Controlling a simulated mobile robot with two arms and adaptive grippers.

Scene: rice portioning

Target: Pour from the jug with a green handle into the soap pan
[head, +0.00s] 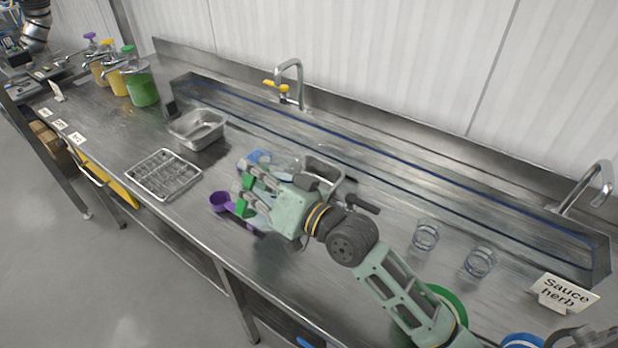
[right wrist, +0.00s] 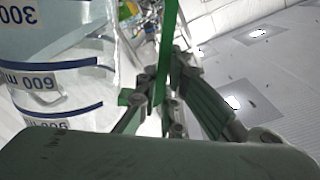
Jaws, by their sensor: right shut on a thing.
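My right gripper (head: 246,194) is over the middle of the steel counter, shut on the jug's green handle (right wrist: 168,50), which stands between the fingers in the right wrist view. The clear jug (right wrist: 60,82) with blue measuring lines fills the left of that view, its printed numbers upside down. In the head view the gripper partly hides the jug, and its contents cannot be told. One steel pan (head: 198,128) stands left of the gripper; another steel pan (head: 326,170) is partly hidden behind it. No readable label shows which is the soap pan. My left gripper is not in view.
A divided steel tray (head: 163,174) and a purple scoop (head: 220,201) lie left of the gripper. Dispensers (head: 141,86) stand at far left. Two glasses (head: 426,235) and a "Sauce herb" sign (head: 566,291) are at right. A tap (head: 290,82) rises behind.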

